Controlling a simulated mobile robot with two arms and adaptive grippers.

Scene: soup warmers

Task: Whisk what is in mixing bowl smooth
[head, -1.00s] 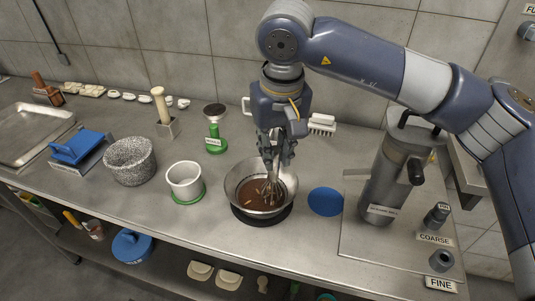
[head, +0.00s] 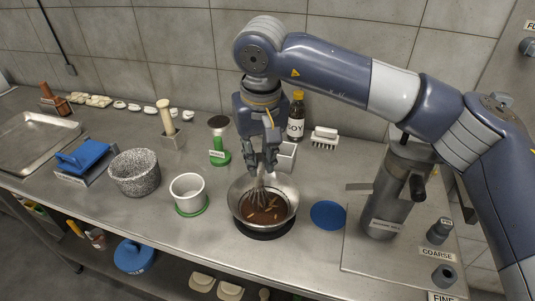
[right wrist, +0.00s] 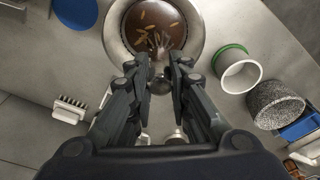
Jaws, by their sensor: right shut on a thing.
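The mixing bowl (head: 283,187) is a shiny metal bowl on a dark round base. It holds a brown liquid (head: 266,211) with pale slivers in it, which also shows in the right wrist view (right wrist: 162,19). My right gripper (head: 262,166) is above the bowl, shut on the whisk (head: 257,192). The whisk points down, its wire loops in the brown contents left of the middle. In the right wrist view, my right gripper (right wrist: 159,72) has its fingers around the whisk's handle, and the wires (right wrist: 158,43) reach into the bowl. My left gripper is not in view.
A white cup (head: 188,189) and a speckled grey pot (head: 135,172) stand left of the bowl. A blue disc (head: 328,215) lies to its right, near the grinder (head: 385,195). A soy bottle (head: 296,118), a white container (head: 287,156) and a brush (head: 325,138) stand behind.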

